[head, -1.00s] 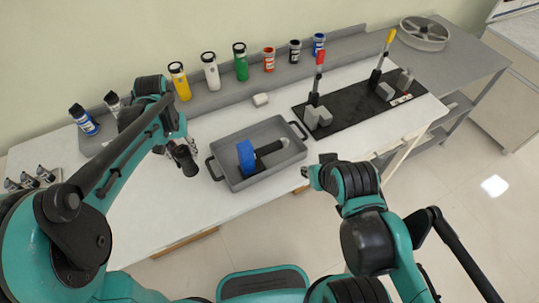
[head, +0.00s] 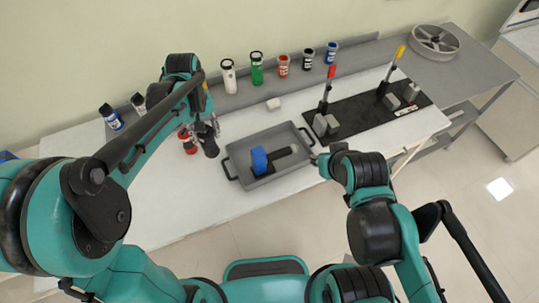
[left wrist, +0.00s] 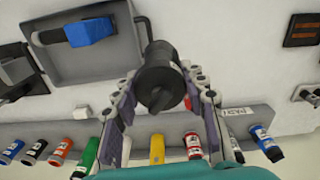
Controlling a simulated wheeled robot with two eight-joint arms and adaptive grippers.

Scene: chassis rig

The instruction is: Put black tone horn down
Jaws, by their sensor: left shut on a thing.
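The black tone horn (head: 210,148) is a dark rounded cylinder. My left gripper (head: 207,134) is shut on it over the white table, left of the grey tray. The left wrist view shows the horn (left wrist: 160,82) between the fingertips (left wrist: 160,74), its knob-like end toward the camera. The gap between horn and table cannot be told. My right gripper (head: 322,163) is small and partly hidden by its arm near the tray's right side; its fingers are unclear.
The grey tray (head: 233,170) holds a blue-headed hammer (head: 259,160). Bottles stand on the back shelf, among them a green one (head: 256,68). A black clamp board (head: 365,112) lies right. White table front is clear.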

